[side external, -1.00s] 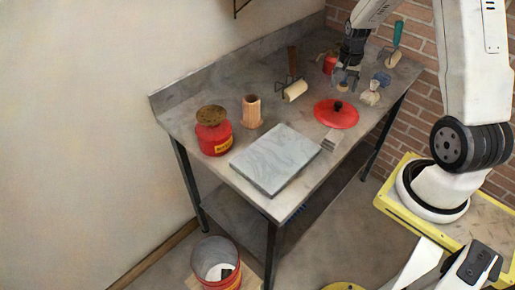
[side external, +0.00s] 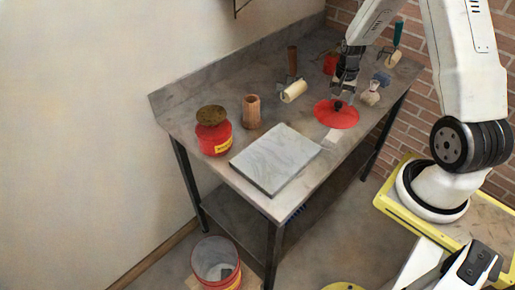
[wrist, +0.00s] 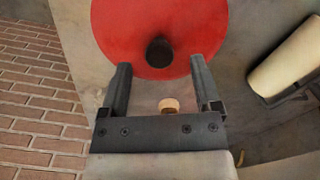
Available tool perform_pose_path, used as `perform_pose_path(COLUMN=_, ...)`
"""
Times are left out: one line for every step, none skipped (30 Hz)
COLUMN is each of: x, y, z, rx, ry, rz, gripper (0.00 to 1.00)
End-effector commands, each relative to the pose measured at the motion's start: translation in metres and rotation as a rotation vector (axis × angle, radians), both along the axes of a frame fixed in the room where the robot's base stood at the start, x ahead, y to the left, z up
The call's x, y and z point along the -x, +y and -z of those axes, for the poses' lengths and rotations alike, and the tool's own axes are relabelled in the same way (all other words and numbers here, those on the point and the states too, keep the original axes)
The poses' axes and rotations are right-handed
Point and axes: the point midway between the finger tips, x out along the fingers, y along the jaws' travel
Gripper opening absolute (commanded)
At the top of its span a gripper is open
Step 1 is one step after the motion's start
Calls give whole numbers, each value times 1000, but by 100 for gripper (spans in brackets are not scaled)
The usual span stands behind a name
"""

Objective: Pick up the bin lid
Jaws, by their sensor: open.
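The bin lid (side external: 335,119) is a flat red disc with a black knob (side external: 338,105), lying on the right part of the grey bench. In the wrist view the red lid (wrist: 190,18) fills the top, and its black knob (wrist: 159,51) stands between the fingertips. My gripper (side external: 342,97) is over the lid, pointing down, close to the knob. In the wrist view my gripper (wrist: 161,63) is open, with a finger on each side of the knob and space between them. I cannot tell how far the fingertips are above the lid.
On the bench (side external: 180,118) are a roller (side external: 293,91), a pale brush-like tool (side external: 370,95), a wooden cup (side external: 251,111), a red can (side external: 214,139) and a grey slab (side external: 275,160). A red tin (side external: 330,64) is behind my gripper. A bucket (side external: 215,262) stands on the floor.

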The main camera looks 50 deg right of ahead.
Motion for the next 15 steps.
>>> perform_pose_path(x=1, y=0, z=7, rx=-2, ry=3, rz=0, gripper=81)
perform_pose_path(x=1, y=0, z=10, rx=-2, ry=2, rz=0, gripper=81)
perform_pose_path(x=1, y=0, z=14, rx=-1, ry=2, rz=0, gripper=81)
perform_pose_path(x=0, y=0, z=16, rx=-2, ry=1, rz=0, gripper=81)
perform_pose_path(x=0, y=0, z=19, rx=-2, ry=1, rz=0, gripper=81)
perform_pose_path(x=0, y=0, z=22, rx=-2, ry=1, rz=0, gripper=81)
perform_pose_path(x=1, y=1, z=23, rx=-2, ry=1, rz=0, gripper=81)
perform_pose_path(x=0, y=0, z=25, rx=-2, ry=1, rz=0, gripper=81)
perform_pose_path(x=0, y=0, z=26, rx=-1, ry=-1, rz=0, gripper=81)
perform_pose_path(x=0, y=0, z=27, rx=-1, ry=-1, rz=0, gripper=81)
perform_pose_path(x=0, y=0, z=27, rx=0, ry=-1, rz=0, gripper=81)
perform_pose_path(x=0, y=0, z=27, rx=-1, ry=-2, rz=0, gripper=81)
perform_pose_path(x=0, y=0, z=27, rx=-1, ry=-2, rz=0, gripper=81)
perform_pose_path(x=0, y=0, z=27, rx=-1, ry=-2, rz=0, gripper=81)
perform_pose_path(x=0, y=0, z=27, rx=-1, ry=-2, rz=0, gripper=81)
